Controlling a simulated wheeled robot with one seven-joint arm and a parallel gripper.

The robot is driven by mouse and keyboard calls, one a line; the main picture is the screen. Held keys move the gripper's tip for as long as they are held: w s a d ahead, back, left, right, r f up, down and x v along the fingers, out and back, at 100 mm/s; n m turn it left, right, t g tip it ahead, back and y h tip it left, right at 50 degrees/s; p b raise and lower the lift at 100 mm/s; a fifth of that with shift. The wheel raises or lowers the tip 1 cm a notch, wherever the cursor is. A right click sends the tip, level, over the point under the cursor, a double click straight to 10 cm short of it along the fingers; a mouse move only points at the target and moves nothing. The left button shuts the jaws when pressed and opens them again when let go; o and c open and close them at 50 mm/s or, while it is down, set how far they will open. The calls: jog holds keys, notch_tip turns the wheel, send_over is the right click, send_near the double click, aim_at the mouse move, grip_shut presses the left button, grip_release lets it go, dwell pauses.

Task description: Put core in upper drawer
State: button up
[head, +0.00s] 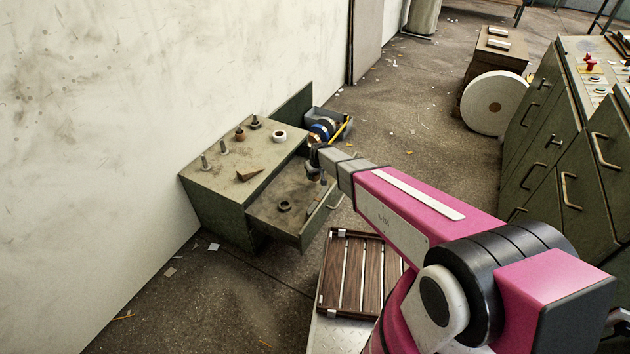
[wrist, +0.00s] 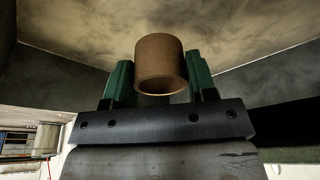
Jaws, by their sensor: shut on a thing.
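The core (wrist: 160,66) is a short brown hollow cylinder. In the wrist view it sits between the two green fingers of my gripper (wrist: 160,80), which is shut on it. In the head view my gripper (head: 315,172) reaches over the far right part of the open upper drawer (head: 268,212); the core cannot be made out there. The drawer is pulled out of the green cabinet (head: 219,212). A dark ring (head: 284,206) lies on its floor. The wrist view shows the drawer's stained floor (wrist: 90,30) and dark walls beyond the core, which looks apart from the floor.
The cabinet top carries several bolts, a white ring (head: 280,136) and a brown wedge (head: 250,174). A grey bin (head: 343,128) with rolls stands behind. A slatted wooden rack (head: 352,275) lies in front of the drawer. The drawer floor has free room around the dark ring.

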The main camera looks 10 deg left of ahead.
aim_at(314, 183)
jog(key=shift+w+d+f, duration=0.1)
jog(key=shift+w+f, duration=0.05)
jog(key=shift+f, duration=1.9)
jog(key=shift+f, duration=0.1)
jog(key=o, duration=1)
jog(key=shift+c, duration=0.2)
jog(key=v, duration=1.2)
jog(key=s+d+r+m+g, duration=0.1)
jog(key=s+d+r+m, duration=0.1)
jog(key=s+d+r, duration=0.4)
jog(key=s+d+r+m+h, duration=0.1)
jog(key=s+d+r+m, duration=0.2)
jog(key=d, duration=1.3)
jog(key=s+d+r+m+g+h, duration=0.1)
jog(key=s+d+r+m, duration=0.1)
jog(key=s+d+r, duration=0.8)
jog(key=shift+s+d+g, duration=0.3)
jog(key=shift+s+d, duration=0.7)
jog(key=shift+s, duration=0.05)
